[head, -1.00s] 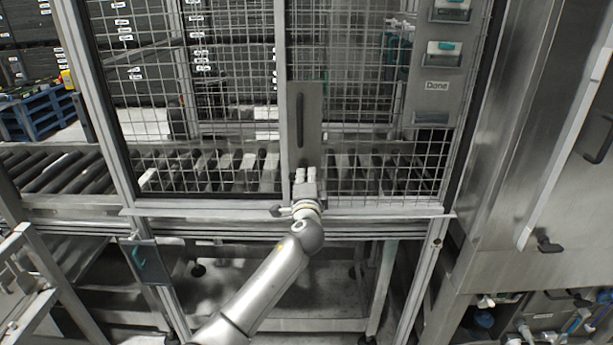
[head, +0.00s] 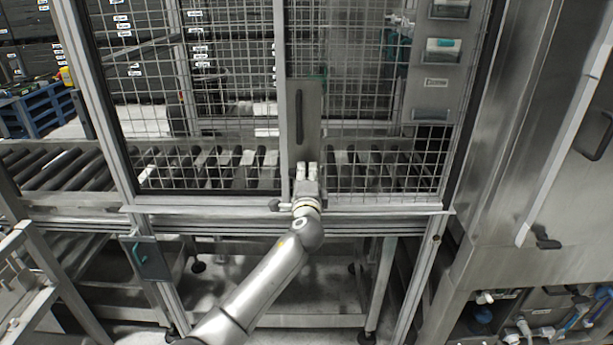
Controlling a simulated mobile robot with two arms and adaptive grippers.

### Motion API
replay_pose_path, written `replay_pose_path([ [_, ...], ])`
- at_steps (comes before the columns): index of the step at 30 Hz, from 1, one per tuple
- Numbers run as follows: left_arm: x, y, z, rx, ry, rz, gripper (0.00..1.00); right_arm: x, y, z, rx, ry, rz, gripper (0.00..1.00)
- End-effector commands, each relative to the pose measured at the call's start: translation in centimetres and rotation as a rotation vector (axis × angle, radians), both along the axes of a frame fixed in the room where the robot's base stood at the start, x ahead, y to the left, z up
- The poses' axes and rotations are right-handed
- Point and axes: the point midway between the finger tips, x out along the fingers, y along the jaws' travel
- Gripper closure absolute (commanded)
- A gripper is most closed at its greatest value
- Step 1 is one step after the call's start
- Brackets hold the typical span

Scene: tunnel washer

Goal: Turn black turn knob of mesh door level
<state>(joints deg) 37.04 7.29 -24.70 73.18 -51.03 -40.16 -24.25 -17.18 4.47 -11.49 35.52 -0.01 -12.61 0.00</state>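The mesh door (head: 230,70) stands upright in front of me in a metal frame. A grey plate (head: 312,105) at its right edge carries a long vertical black handle (head: 299,118). My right gripper is not in view.
A metal rail (head: 200,208) runs below the door. Roller conveyors (head: 60,168) lie behind the mesh and to the left. A panel with labelled pockets (head: 436,83) hangs at the right, beside a large steel machine (head: 555,180). A blue pallet (head: 38,108) stands at the back left.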

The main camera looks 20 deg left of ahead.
Motion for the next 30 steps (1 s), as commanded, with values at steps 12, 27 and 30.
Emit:
replay_pose_path([
  [12,-0.4,-0.1,0.0,-0.003,-0.001,0.001,0.68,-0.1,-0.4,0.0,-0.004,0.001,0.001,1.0],
  [27,-7.0,-2.0,-0.1,-0.003,0.0,0.0,0.68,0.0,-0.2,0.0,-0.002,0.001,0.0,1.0],
  [30,-8.5,-2.5,-0.1,-0.003,0.0,-0.001,0.68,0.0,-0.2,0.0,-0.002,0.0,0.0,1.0],
])
